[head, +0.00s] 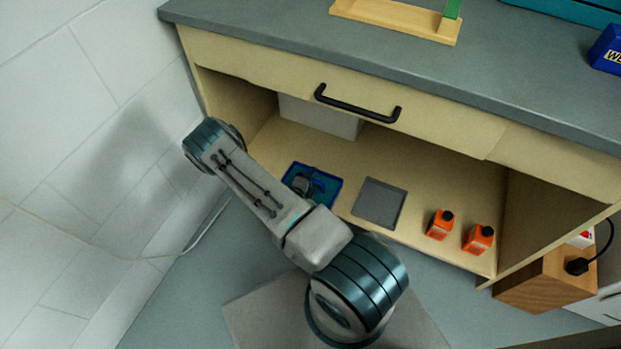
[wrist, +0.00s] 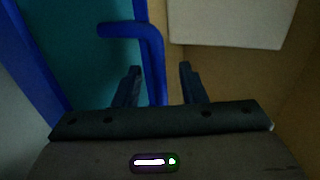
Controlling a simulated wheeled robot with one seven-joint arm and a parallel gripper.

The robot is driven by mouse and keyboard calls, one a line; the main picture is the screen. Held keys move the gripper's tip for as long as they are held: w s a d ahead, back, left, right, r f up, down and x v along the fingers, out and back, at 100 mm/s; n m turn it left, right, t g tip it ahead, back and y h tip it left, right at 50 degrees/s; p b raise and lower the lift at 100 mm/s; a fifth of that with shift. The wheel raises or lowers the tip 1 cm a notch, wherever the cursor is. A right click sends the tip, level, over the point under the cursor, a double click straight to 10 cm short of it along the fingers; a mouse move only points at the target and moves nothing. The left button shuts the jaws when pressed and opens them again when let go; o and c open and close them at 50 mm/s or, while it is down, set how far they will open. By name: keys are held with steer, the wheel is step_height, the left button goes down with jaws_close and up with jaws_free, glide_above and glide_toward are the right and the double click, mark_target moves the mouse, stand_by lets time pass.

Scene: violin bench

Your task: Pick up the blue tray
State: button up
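The blue tray (head: 326,203) lies on the floor of the open lower compartment, toward its left side. It has a teal inside and a raised blue rim. In the wrist view, the tray (wrist: 75,45) fills the left half, and a bent blue bar, its handle or rim, runs down between my fingers. My gripper (wrist: 160,66) is open, with a finger on each side of that bar and gaps visible. I cannot tell how deep the fingers sit around it. In the head view, my dark gripper (head: 303,184) is over the tray and hides part of it.
A grey square mat (head: 379,204) lies right of the tray. Two orange bottles (head: 440,225) (head: 478,238) stand farther right. A pale grey box or panel (head: 322,117) is behind the tray. The drawer with a black handle (head: 357,105) and the worktop (head: 400,55) overhang the compartment.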

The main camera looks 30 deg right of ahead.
steer(key=shift+a, duration=0.1)
steer(key=p+v, duration=0.3)
steer(key=v, duration=1)
steer(key=shift+s+a+r+p, duration=0.2)
steer(key=shift+s+p, duration=0.1)
steer(key=shift+p, duration=0.1)
